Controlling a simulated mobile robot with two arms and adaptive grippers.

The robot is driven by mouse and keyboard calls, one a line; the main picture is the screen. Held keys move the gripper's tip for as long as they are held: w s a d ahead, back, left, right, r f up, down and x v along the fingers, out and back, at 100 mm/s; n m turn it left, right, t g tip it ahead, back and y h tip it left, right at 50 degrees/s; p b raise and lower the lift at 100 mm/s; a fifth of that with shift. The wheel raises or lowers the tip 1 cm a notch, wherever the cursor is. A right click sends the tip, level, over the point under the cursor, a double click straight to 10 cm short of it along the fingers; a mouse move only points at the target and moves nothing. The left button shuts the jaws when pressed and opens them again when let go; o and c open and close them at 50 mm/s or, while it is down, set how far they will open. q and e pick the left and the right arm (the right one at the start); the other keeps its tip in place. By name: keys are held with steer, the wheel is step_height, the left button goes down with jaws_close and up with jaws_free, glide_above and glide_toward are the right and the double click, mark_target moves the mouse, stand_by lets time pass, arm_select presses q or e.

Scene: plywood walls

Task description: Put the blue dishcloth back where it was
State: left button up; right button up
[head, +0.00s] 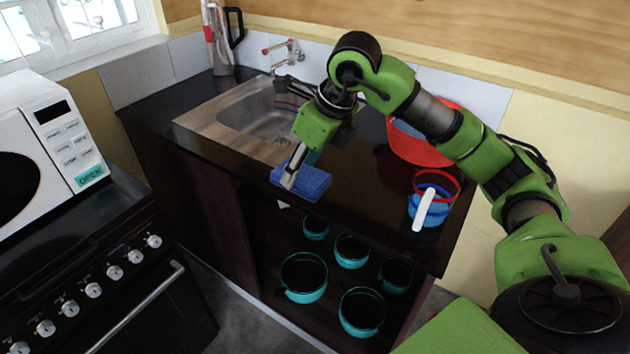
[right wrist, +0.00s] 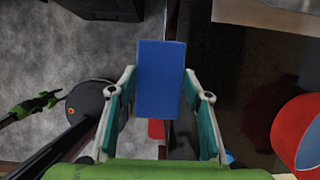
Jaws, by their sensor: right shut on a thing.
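The blue dishcloth (head: 308,182) is a flat, folded rectangle at the front edge of the dark counter (head: 345,205), in front of the sink. My right gripper (head: 290,178) reaches down to it from above and is shut on it. In the right wrist view the dishcloth (right wrist: 161,80) stands out between the two fingers of my right gripper (right wrist: 160,100), across the line of the counter edge. I cannot tell whether it touches the counter. My left gripper is not in the head view.
A steel sink (head: 255,125) with a faucet (head: 285,50) lies behind. A red bowl (head: 415,150) and a blue cup (head: 425,207) stand on the right. Several teal pots (head: 303,275) fill the open shelf below. A stove and white microwave (head: 45,145) are left.

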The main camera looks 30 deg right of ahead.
steer(key=w+d+f+p, duration=0.1)
steer(key=w+d+f, duration=0.2)
steer(key=d+f, duration=0.1)
steer(key=w+d+f+p, duration=0.2)
steer(key=w+d+f, duration=0.2)
steer(key=shift+w+d, duration=0.1)
steer(key=shift+w, duration=0.1)
steer(key=shift+w+d+f, duration=0.1)
steer(key=shift+f, duration=0.1)
steer(key=f+p, duration=0.2)
steer(key=shift+w+d+f, duration=0.15)
steer(key=shift+d+f, duration=0.05)
steer(key=shift+f, duration=0.65)
steer(key=shift+f, duration=0.15)
steer(key=o, duration=1.1)
steer(key=shift+c, duration=0.2)
